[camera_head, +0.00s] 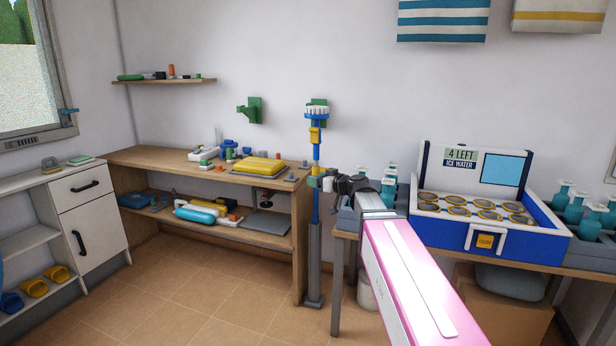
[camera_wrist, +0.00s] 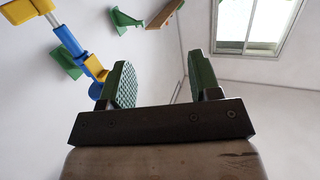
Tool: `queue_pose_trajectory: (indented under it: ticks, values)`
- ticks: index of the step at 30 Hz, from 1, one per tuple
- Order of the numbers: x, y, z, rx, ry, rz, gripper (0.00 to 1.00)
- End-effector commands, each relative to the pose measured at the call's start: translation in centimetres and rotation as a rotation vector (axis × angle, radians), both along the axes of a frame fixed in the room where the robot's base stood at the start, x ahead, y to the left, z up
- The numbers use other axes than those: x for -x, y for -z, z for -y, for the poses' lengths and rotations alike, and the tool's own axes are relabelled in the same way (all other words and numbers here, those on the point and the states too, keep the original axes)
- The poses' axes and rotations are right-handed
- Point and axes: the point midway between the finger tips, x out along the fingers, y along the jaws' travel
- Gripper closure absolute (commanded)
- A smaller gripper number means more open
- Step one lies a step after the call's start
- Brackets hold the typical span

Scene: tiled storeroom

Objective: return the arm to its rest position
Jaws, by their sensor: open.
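My arm, pink and white, reaches up from the lower right in the head view. My gripper (camera_head: 318,178) is at its far end, small and partly lost against a blue and yellow pole tool (camera_head: 316,150). In the wrist view my gripper (camera_wrist: 163,82) shows two green textured fingers spread wide apart, with nothing between them. The pole tool (camera_wrist: 70,42) is at the upper left there, beside the fingers and not between them.
A wooden workbench (camera_head: 220,169) with tools stands left of my gripper. A blue and white cooler (camera_head: 558,249) and teal bottles (camera_head: 573,211) are on the table at right. A green wall bracket (camera_head: 250,109) and a shelf (camera_head: 190,81) are behind. The tiled floor (camera_head: 190,300) at lower left is clear.

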Motion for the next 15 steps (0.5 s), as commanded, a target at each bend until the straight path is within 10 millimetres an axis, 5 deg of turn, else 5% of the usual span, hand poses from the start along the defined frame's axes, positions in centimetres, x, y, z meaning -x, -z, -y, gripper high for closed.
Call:
queue_pose_trajectory:
  ticks: [8,15]
  values:
    - [2.2,5.2,0.3,0.063,-0.017,-0.164,0.43]
    - [5.9,12.7,1.6,0.161,-0.004,-0.422,0.43]
